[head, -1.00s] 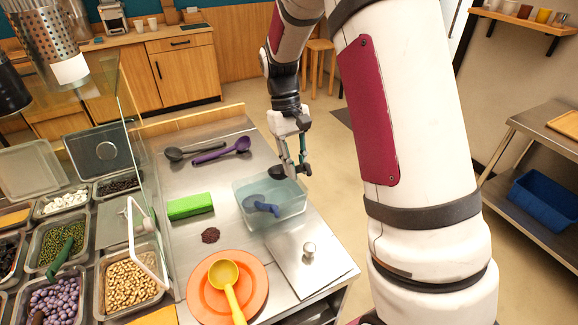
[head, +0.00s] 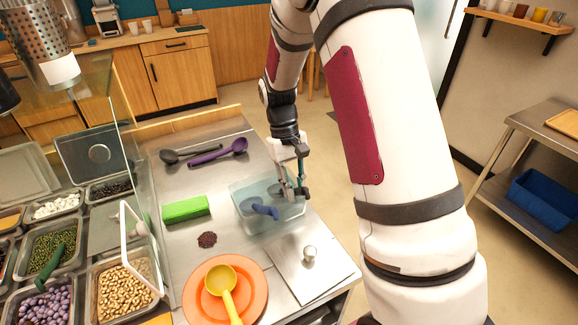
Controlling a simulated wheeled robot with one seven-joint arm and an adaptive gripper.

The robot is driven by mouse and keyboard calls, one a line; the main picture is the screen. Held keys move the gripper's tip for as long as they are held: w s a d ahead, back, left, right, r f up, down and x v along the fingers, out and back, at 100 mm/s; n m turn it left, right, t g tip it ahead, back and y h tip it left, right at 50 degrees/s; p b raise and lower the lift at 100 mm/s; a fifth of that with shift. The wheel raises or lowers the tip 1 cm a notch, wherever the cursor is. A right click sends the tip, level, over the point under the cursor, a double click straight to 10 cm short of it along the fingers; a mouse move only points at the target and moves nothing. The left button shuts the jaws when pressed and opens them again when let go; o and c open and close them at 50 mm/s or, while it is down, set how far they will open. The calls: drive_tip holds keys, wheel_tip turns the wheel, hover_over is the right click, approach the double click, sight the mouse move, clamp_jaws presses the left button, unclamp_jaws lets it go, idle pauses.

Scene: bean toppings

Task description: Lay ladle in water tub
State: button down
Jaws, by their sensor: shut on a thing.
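The water tub (head: 286,221) is a clear, bluish container on the steel counter. A blue ladle (head: 264,210) lies in it toward the left. My gripper (head: 293,190) points down over the tub's right part, its fingertips at about rim level or just inside. It is shut on a dark ladle, which is mostly hidden by the fingers and the tub now. I cannot tell whether that ladle touches the water or the tub floor.
A purple ladle (head: 233,147) and a dark ladle (head: 172,157) lie at the counter's back. A green block (head: 186,209) sits left of the tub. A yellow ladle (head: 221,282) rests on an orange plate (head: 255,303) in front. A glass guard stands left, beside bean pans.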

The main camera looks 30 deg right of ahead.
drive_tip(key=c, duration=1.4)
unclamp_jaws()
drive_tip(key=shift+o, duration=0.2)
drive_tip(key=shift+r, duration=0.1)
drive_tip(key=v, duration=1.1)
drive_tip(key=shift+w+r, duration=0.2)
drive_tip(key=shift+r, duration=0.15)
drive_tip(key=s+a+r+t, duration=0.4)
drive_tip(key=s+r, duration=0.7)
drive_tip(key=s+a+t, duration=0.3)
drive_tip(key=s+t, duration=0.2)
drive_tip(key=s, duration=0.7)
drive_tip(key=shift+s+r, duration=0.4)
